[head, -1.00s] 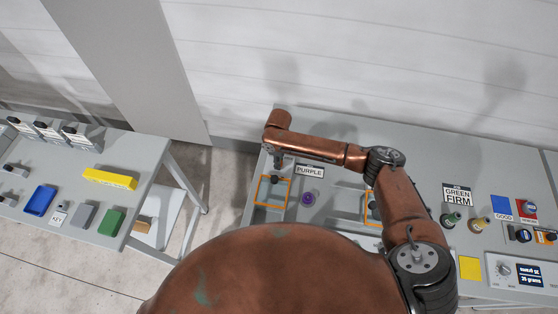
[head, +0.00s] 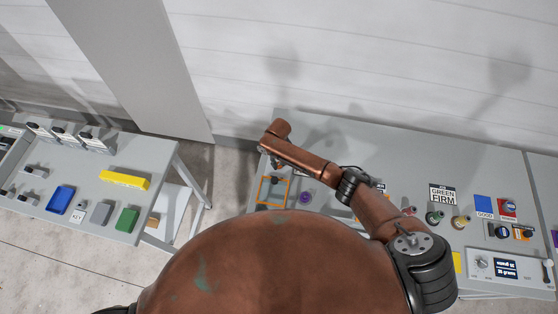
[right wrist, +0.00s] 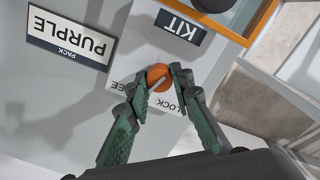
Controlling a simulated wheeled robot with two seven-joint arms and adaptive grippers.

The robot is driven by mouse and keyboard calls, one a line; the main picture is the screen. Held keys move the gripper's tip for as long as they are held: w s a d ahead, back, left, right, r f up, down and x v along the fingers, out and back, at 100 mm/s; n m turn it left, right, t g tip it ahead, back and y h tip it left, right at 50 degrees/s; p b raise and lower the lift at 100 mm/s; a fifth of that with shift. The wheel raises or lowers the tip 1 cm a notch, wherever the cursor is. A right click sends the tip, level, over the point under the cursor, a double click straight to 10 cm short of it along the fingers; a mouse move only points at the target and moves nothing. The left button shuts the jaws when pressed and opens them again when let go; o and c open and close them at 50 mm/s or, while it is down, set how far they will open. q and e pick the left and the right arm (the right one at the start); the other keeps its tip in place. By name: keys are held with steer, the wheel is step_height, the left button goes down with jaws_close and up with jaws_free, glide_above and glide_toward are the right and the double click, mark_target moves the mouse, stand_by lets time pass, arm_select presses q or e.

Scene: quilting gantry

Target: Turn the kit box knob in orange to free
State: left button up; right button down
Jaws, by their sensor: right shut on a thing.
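The orange kit box knob (right wrist: 158,76) is on a pale plate in the right wrist view, below the dark KIT label (right wrist: 181,30). The plate has FREE lettering left of the knob, partly covered, and LOCK lettering on its right. My right gripper (right wrist: 160,92) has its green fingers closed on either side of the knob. A thin pale line crosses the knob; I cannot tell which word it points to. In the head view the right gripper (head: 276,162) is small and mostly under my arm, and the knob is hidden. My left gripper is not in view.
An orange-framed box (head: 289,192) sits at the bench's left end, beside a purple piece (head: 305,197). In the right wrist view a PURPLE PACK label (right wrist: 69,42) lies left of the knob. A second table (head: 84,182) with coloured blocks stands left, across a floor gap.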

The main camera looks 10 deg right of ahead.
steer(key=shift+r+m+p, duration=0.1)
steer(key=shift+m+p, duration=0.55)
steer(key=shift+m, duration=0.35)
steer(key=c, duration=1.7)
jaws_free()
step_height(320, 180, up, 12)
steer(key=shift+f, duration=0.1)
steer(key=shift+d, duration=0.1)
